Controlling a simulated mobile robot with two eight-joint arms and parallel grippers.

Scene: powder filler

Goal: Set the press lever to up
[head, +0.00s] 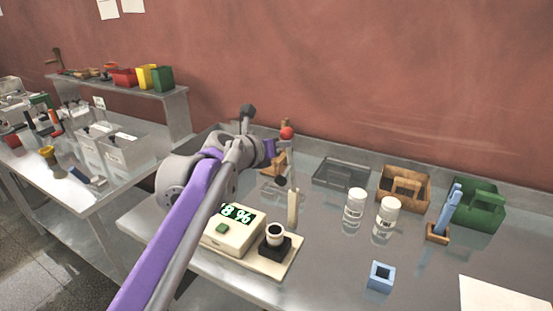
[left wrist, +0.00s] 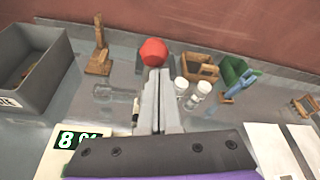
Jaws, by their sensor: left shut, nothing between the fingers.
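The red ball knob (head: 287,133), which I take to be the end of the press lever, sits high beside a wooden stand (head: 279,164) behind the powder filler. In the left wrist view the red knob (left wrist: 152,52) is just beyond my fingertips, and the wooden stand (left wrist: 98,62) is to its left. The lever's shaft is mostly hidden, so its exact angle cannot be told. My left gripper (left wrist: 160,78) is shut and empty, its tips close to the knob; contact cannot be told. In the head view my arm partly hides this area. My right gripper is not in view.
A cream filler base with a green percent display (head: 238,214) and a dark cup (head: 275,236) stands in front. Two white jars (head: 388,217), a grey tray (head: 341,174), a wooden bin (head: 404,186), a green bin (head: 478,205) and a blue block (head: 380,277) stand to the right.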

